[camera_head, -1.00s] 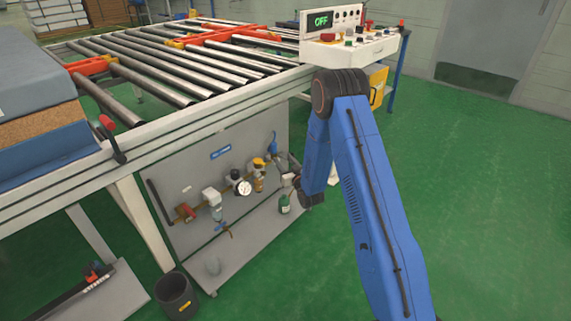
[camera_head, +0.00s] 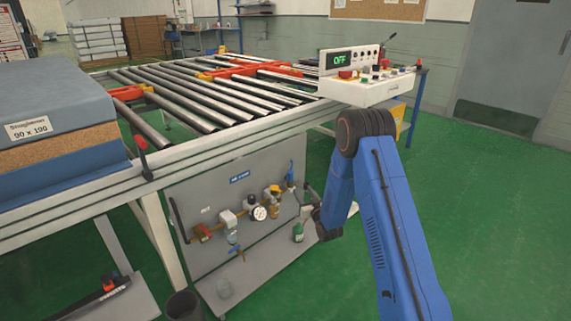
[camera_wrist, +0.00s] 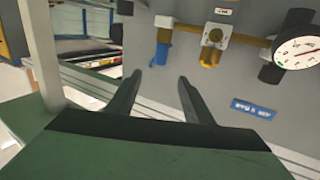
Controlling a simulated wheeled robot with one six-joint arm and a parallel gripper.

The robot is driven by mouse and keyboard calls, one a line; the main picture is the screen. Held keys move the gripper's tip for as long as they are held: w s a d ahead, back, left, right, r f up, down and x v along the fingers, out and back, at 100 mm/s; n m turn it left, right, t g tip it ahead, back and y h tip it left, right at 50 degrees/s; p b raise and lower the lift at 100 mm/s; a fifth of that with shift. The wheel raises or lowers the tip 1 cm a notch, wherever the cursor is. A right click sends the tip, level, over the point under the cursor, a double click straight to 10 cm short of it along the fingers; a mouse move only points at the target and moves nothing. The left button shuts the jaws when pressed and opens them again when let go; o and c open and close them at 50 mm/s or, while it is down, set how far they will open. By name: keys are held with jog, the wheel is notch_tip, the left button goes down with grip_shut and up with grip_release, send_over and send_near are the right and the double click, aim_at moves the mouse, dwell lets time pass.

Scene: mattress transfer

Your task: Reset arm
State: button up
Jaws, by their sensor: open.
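My blue arm (camera_head: 395,220) rises from the lower right of the head view and bends down at its dark elbow joint. In the wrist view my gripper (camera_wrist: 158,84) shows two dark fingers set apart with nothing between them. They are in front of the grey pneumatic panel (camera_wrist: 200,75), which appears upside down there, with its pressure gauge (camera_wrist: 299,47) to the right.
A roller conveyor (camera_head: 200,105) carries blue mattresses (camera_head: 55,100) at left. A control box (camera_head: 375,85) reading OFF stands at its right end, close behind my elbow. A dark bin (camera_head: 184,306) is on the floor at lower left. Green floor (camera_head: 480,210) at right is clear.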

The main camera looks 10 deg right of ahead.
jog(key=s+d+r+g+h, duration=0.1)
jog(key=s+r, duration=0.1)
jog(key=r, duration=0.5)
jog(key=s+d+r+g+h, duration=0.1)
jog(key=s+d+r+g, duration=0.1)
jog(key=r, duration=0.4)
jog(key=s+d+r+m+g+h, duration=0.1)
jog(key=s+d+r+g, duration=0.2)
jog(key=s+r, duration=0.95)
jog(key=s+d+r+m+g, duration=0.1)
jog(key=s+g, duration=0.5)
jog(key=s, duration=4)
jog(key=shift+s+d+r+g+h, duration=0.3)
jog(key=shift+d+r+h, duration=0.15)
jog(key=shift+r, duration=0.4)
